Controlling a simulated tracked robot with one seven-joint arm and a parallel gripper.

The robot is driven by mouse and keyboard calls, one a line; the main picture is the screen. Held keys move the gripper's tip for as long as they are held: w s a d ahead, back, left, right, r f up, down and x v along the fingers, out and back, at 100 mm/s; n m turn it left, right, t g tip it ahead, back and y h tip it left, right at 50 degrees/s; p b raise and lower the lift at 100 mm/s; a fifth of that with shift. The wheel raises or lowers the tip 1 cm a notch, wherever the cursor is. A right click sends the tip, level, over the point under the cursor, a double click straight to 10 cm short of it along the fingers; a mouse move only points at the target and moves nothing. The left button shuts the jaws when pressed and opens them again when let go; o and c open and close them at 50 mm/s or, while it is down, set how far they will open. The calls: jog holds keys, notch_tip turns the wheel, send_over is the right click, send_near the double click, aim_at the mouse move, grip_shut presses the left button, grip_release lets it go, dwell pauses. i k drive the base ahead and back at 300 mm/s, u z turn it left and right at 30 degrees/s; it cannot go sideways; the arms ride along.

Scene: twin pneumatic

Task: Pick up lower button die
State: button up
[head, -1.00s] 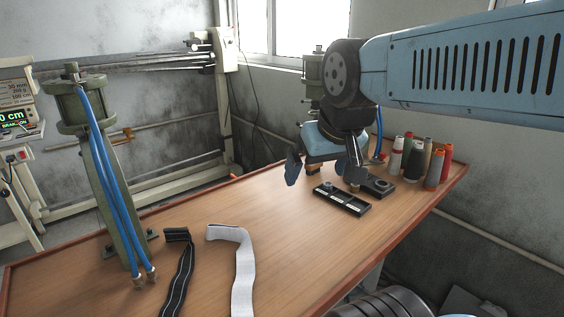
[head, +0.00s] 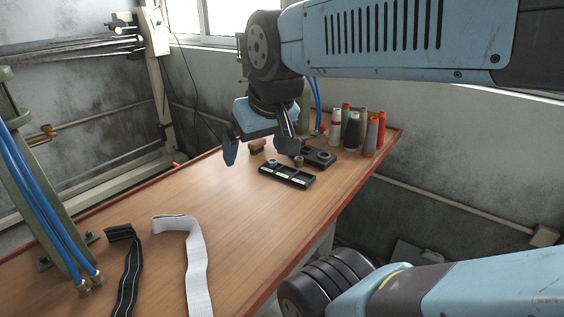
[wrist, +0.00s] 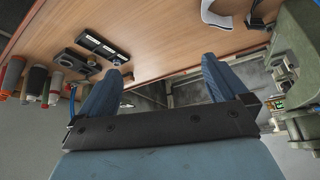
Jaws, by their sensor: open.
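My gripper (head: 258,152) is open and empty above the far part of the table, its two dark blue-grey fingers spread wide. It also shows in the wrist view (wrist: 163,62), with bare table and the table edge between the fingertips. A black tray with compartments (head: 286,176) lies just right of the gripper and holds a small grey round part (head: 271,163). A small brass-coloured round part (head: 299,161) sits by the tray's far side. A black block with a round recess (head: 320,155) lies behind it. I cannot tell which part is the lower button die.
Several thread spools (head: 354,130) stand at the table's far right. A brown block (head: 257,146) sits behind the gripper. A black strap (head: 130,270) and a white strap (head: 188,255) lie at the near left. Pneumatic presses stand on the table; its middle is clear.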

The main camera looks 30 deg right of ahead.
aim_at(298, 161)
jog(key=z, duration=1.65)
jog(key=i, duration=0.1)
jog(key=u, duration=3)
jog(key=k, duration=1.9)
jog(key=z, duration=0.75)
jog(key=i, duration=1)
